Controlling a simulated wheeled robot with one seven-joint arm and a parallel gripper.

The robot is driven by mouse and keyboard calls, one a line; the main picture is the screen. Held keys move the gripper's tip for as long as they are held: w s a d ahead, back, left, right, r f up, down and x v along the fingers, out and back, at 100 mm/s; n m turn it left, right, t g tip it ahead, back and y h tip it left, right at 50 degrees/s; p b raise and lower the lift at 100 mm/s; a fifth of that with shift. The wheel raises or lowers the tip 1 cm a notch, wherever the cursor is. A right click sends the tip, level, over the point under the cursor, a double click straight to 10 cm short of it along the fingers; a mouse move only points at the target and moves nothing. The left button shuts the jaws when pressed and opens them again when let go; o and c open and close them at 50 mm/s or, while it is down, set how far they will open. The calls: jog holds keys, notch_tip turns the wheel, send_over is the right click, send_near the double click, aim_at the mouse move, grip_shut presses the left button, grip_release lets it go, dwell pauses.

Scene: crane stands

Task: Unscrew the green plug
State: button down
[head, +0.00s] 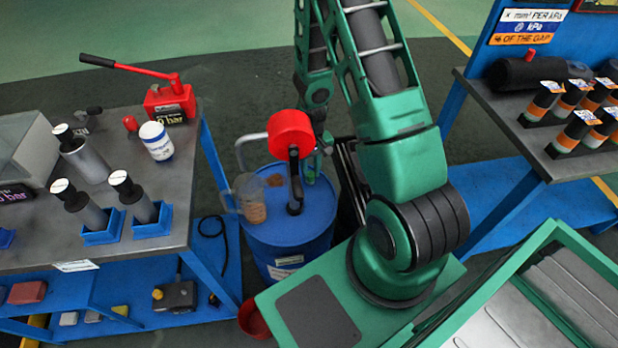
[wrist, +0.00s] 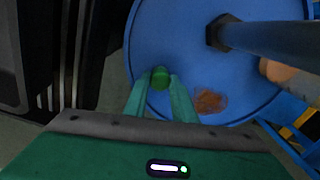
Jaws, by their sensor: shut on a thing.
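The green plug (wrist: 160,74) sits at the top of the blue drum (wrist: 175,35), near its edge, in the wrist view. My gripper (wrist: 161,84) is shut on it, one green finger on each side. Whether the plug is still seated in the drum or lifted cannot be told. In the head view the blue drum (head: 322,206) stands between the benches. My gripper is low over the drum's far right side there, partly behind the red-topped pump, and the plug cannot be made out.
The red-topped pump (head: 290,133) rises from the drum close to my gripper. A clear jug (head: 250,199) with brown liquid is at the drum's left. A rust-brown patch (wrist: 208,101) marks the lid. Benches with cylinders stand left (head: 180,225) and right (head: 490,125).

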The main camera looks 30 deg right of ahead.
jog(key=shift+n, duration=1.4)
jog(key=shift+n, duration=0.8)
jog(key=n, duration=0.3)
jog(key=shift+n, duration=0.3)
jog(key=shift+r, duration=0.1)
jog(key=shift+r, duration=1.95)
